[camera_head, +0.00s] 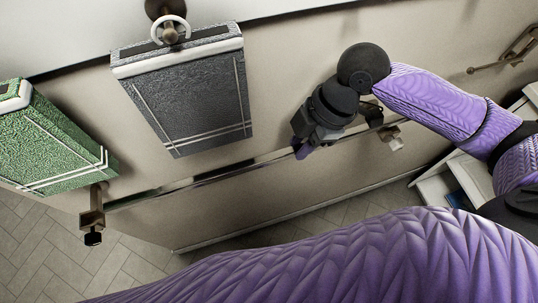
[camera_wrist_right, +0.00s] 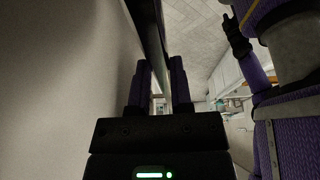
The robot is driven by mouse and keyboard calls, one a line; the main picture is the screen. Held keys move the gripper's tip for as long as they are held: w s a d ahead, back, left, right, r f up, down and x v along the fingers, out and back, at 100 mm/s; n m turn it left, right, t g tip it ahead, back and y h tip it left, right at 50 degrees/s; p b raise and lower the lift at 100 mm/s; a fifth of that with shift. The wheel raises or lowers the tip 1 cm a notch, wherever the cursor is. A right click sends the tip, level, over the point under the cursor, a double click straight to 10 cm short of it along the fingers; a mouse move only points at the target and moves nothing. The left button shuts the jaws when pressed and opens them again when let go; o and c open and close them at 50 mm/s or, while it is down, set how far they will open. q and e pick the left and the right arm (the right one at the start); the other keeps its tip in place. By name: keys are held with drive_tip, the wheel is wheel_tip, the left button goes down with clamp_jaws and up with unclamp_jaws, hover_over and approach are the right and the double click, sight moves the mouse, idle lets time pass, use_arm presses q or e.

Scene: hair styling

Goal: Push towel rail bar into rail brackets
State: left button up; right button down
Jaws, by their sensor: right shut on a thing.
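The towel rail bar (camera_head: 215,174) is a long shiny metal strip running along the beige wall, from a left rail bracket (camera_head: 93,218) to a right rail bracket (camera_head: 392,137). The bar's left end meets the left bracket; I cannot tell how deeply it sits. The right end is partly hidden behind my right arm. My right gripper (camera_head: 303,148) is shut on the bar, nearer its right end. In the right wrist view the bar (camera_wrist_right: 150,35) runs away between the two fingers. A dark hand on a purple arm, seemingly my left gripper (camera_wrist_right: 236,38), hangs apart; its jaws are unclear.
A grey towel (camera_head: 195,95) hangs from a ring above the bar. A green towel (camera_head: 55,145) hangs at the far left, close to the left bracket. A metal fitting (camera_head: 512,52) is on the wall at upper right. Tiled floor (camera_head: 130,255) lies below.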

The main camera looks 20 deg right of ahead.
sight(277, 154)
drive_tip(key=a, duration=0.5)
drive_tip(key=shift+s+a, duration=0.1)
drive_tip(key=shift+a, duration=0.1)
wheel_tip(277, 154, down, 4)
drive_tip(key=shift+r+b, duration=0.1)
drive_tip(key=shift+b, duration=0.9)
drive_tip(key=shift+r, duration=0.15)
drive_tip(key=c, duration=0.5)
unclamp_jaws()
drive_tip(key=shift+c, duration=0.2)
